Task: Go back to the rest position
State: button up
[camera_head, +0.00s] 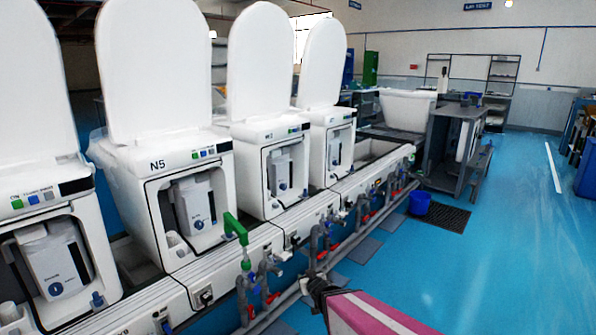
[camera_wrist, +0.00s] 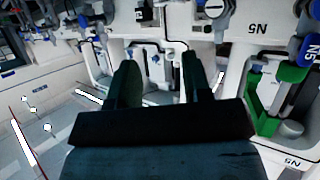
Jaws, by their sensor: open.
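My gripper shows in the wrist view (camera_wrist: 159,75) as two dark fingers held apart, with nothing visible between them. Beyond the fingers are white toilet test stations and pipework, apart from the fingertips as far as I can tell. In the head view, a pink and dark part of my arm reaches in from the bottom edge, in front of the pipes. The fingertips cannot be made out clearly there. A white toilet unit marked N5 (camera_head: 185,150) stands left of the arm with its lid raised.
More toilet units with raised lids stand in a row along the bench (camera_head: 232,265). A green-handled pipe (camera_head: 236,230) and grey pipes (camera_head: 325,255) with red valves run along its front. A blue bucket (camera_head: 419,203) and dark mat (camera_head: 441,217) lie farther off. The blue floor (camera_head: 500,260) at right is clear.

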jog(key=d+m+g+h, duration=0.2)
jog(key=d+g+h, duration=0.15)
jog(key=d, duration=0.35)
jog(key=s+d+r+m+g, duration=0.2)
jog(key=s+d+r+g, duration=0.2)
jog(key=s+d+g, duration=0.4)
jog(key=s+g, duration=0.1)
jog(key=s, duration=0.2)
jog(key=shift+s+d+r+m+h, duration=0.25)
jog(key=shift+s+m+h, duration=0.05)
jog(key=shift+m+h, duration=0.1)
